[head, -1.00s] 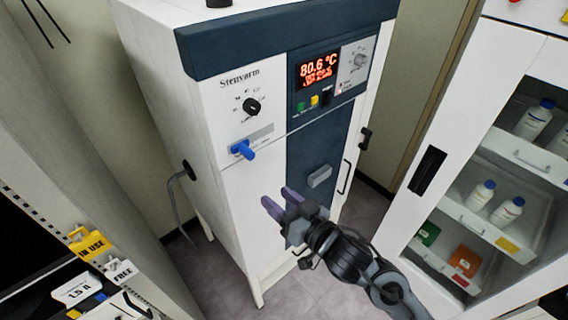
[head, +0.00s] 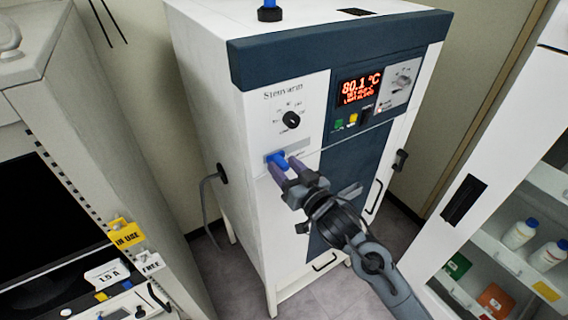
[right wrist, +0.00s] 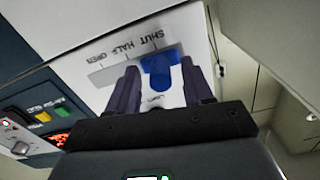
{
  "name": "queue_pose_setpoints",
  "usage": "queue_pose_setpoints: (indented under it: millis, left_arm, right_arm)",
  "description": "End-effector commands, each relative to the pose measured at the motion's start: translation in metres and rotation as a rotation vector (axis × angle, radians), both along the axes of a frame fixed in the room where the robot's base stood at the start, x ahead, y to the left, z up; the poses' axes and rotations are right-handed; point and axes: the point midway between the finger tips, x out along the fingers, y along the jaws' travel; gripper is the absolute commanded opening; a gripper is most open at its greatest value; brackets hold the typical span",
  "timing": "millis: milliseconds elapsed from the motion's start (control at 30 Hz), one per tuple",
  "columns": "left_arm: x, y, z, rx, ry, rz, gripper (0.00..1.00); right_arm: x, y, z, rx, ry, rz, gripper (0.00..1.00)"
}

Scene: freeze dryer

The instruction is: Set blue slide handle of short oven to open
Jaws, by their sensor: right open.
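The short oven (head: 240,150) is a white cabinet with a dark blue top band. Its blue slide handle (head: 277,160) is on the upper left front, under a black knob. In the right wrist view the handle (right wrist: 158,72) sits at the SHUT end of a slot marked SHUT, HALF, OPEN. My right gripper (head: 284,166) is open at the handle. In the right wrist view its dark purple fingers (right wrist: 159,68) are on either side of the handle, with gaps visible. Whether either finger touches it is unclear. My left gripper is not in view.
A red display (head: 360,87) reads about 80.1 °C. A glass-fronted cabinet (head: 500,180) with bottles stands at the right. A machine with IN USE (head: 127,234) and FREE tags stands at the left. A grey cable hangs beside the oven.

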Motion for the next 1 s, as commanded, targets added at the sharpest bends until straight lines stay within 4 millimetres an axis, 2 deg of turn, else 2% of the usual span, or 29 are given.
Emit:
queue_pose_setpoints:
  millis: [200,467,700,800,1000]
  left_arm:
    - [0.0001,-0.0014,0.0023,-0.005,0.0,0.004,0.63]
    - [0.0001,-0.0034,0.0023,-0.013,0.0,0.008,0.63]
    - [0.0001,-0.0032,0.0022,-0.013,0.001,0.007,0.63]
    - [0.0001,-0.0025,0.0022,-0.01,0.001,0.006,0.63]
    - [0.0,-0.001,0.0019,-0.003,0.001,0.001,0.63]
  right_arm:
    - [0.0078,0.0056,0.0002,0.001,-0.001,0.001,0.51]
    - [0.0081,0.0057,-0.0002,0.0,0.0,0.0,0.49]
    - [0.0079,0.0056,-0.0003,0.0,0.0,0.0,0.12]
    - [0.0079,0.0055,-0.0003,0.0,0.0,0.0,0.0]
    - [0.0079,0.0055,-0.0003,0.0,0.0,0.0,0.0]
